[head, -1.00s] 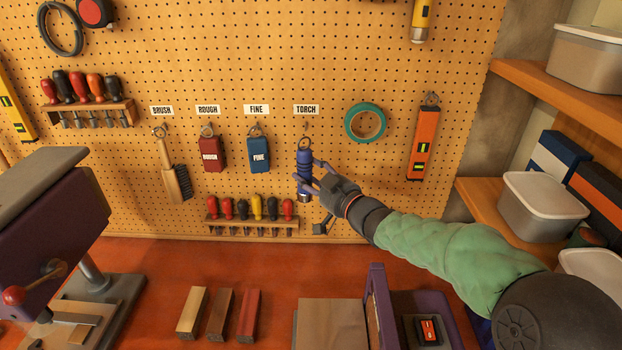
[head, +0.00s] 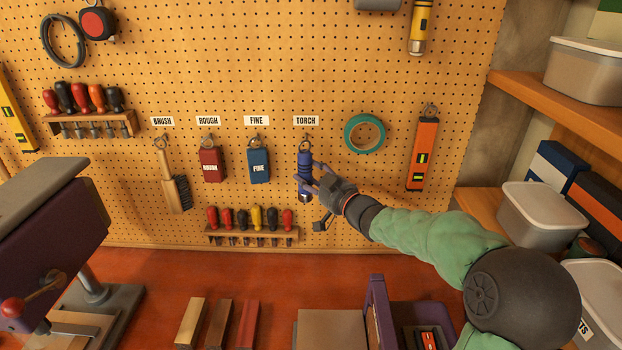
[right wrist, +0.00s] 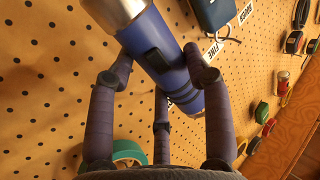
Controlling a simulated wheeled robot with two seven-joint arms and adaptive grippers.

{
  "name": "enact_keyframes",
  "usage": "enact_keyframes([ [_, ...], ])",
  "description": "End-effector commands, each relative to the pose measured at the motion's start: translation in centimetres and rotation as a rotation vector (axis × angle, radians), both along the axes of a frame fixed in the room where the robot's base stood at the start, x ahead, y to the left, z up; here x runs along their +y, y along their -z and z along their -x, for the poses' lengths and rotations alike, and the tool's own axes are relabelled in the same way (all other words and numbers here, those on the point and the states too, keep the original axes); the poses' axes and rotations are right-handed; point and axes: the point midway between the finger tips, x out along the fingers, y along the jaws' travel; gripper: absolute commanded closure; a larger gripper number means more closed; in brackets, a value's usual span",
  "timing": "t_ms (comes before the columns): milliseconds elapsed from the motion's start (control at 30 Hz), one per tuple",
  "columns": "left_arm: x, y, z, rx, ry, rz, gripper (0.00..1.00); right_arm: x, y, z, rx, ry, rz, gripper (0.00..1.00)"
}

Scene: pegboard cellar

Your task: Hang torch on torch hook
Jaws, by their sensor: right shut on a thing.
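The blue torch (head: 304,166) is upright against the pegboard below the TORCH label (head: 306,120). A ring at its top is at the torch hook (head: 305,138); I cannot tell whether the ring sits on the hook. My right gripper (head: 310,181) is shut on the torch's body from the right. In the right wrist view the torch (right wrist: 160,50) shows close up, with its silver end at the top and the fingers (right wrist: 165,75) around the blue body. My left gripper is not in view.
The blue FINE block (head: 258,166) hangs left of the torch, with the red ROUGH block (head: 211,165) and brush (head: 174,180) beyond. Green tape (head: 349,133) and an orange level (head: 422,155) hang to the right. A screwdriver rack (head: 252,234) is below.

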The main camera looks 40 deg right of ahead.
Motion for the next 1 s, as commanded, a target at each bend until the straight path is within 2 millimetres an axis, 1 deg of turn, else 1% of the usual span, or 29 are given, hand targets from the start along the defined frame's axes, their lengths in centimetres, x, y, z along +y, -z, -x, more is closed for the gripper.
enact_keyframes([
  [600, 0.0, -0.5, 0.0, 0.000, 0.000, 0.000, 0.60, -2.1, 0.2, -2.4, -0.001, 0.001, -0.001, 1.00],
  [1000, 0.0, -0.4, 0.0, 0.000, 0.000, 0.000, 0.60, -2.8, 0.9, -3.2, -0.001, 0.001, 0.000, 1.00],
])
